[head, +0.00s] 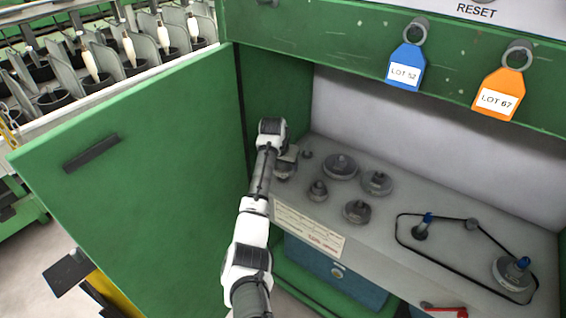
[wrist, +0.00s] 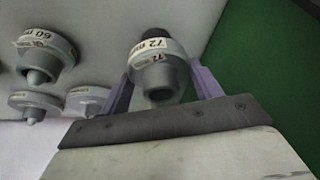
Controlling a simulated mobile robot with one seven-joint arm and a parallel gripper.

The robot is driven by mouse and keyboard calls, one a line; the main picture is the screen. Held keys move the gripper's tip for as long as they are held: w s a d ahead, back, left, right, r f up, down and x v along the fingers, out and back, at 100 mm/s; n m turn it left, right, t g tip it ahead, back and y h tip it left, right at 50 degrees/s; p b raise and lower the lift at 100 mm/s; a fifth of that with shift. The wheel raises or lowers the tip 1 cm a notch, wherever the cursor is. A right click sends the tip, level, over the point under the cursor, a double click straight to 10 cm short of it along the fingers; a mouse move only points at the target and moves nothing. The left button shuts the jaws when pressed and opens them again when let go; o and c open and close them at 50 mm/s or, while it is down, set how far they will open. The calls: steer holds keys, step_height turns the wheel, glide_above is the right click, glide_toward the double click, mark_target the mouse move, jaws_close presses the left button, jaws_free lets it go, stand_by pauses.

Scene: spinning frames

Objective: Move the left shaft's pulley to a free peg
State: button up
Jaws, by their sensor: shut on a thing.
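My gripper (head: 287,160) is at the left end of the grey shelf in the head view. In the wrist view its two purple fingers (wrist: 158,88) are shut on a grey pulley with a label reading "72" (wrist: 158,72). That pulley (head: 284,172) is partly hidden by my gripper in the head view; I cannot tell whether it sits fully on a peg. A small bare peg (head: 307,155) stands just right of it. The left shaft (head: 421,231), blue-topped, shows no large pulley. The right shaft's pulley (head: 511,272) is large. A black belt (head: 446,269) loops loosely around both shafts.
Several other pulleys stand on the shelf (head: 400,200), including a large one (head: 340,167) and one labelled "60" (wrist: 47,62). The open green door (head: 130,150) is left of my arm. Blue (head: 405,68) and orange (head: 498,95) tags hang above.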

steer(key=shift+f, duration=0.25)
stand_by(0.4)
steer(key=shift+f+b, duration=0.45)
steer(key=shift+f, duration=0.5)
steer(key=o, duration=1.4)
steer(key=shift+r+p, duration=4.25)
steer(key=shift+r, duration=0.8)
steer(key=shift+s+f, duration=0.1)
steer(key=shift+f, duration=0.05)
